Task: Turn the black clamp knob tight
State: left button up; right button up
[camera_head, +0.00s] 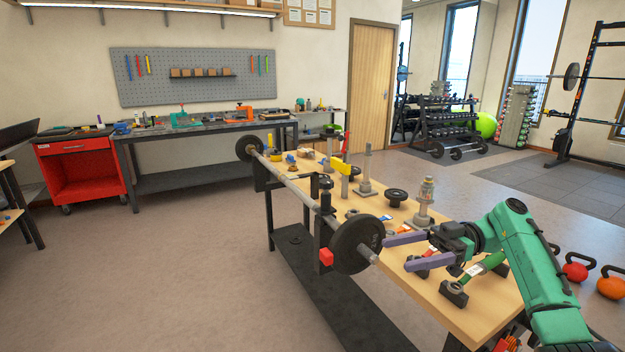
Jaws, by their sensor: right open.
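A black clamp (323,228) stands at the near long edge of the wooden workbench, around the grey bar (298,191). A dark knob-like part (325,182) sits at its top and a red block (326,257) low at its front. A separate black round piece (396,196) lies on the bench top; I cannot tell for certain which black part is the clamp knob. My right gripper (396,254) comes in from the right with its purple fingers apart and nothing between them. It is right of the clamp, past the near weight plate. My left gripper is out of view.
Weight plates (357,244) and (249,148) sit on the bar's ends. The wooden bench (470,318) also bears a grey metal post (424,203), a yellow-topped post (345,170) and small black blocks. Kettlebells (576,271) stand on the floor at right.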

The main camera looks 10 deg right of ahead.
aim_at(326, 185)
jog(key=i, duration=1.1)
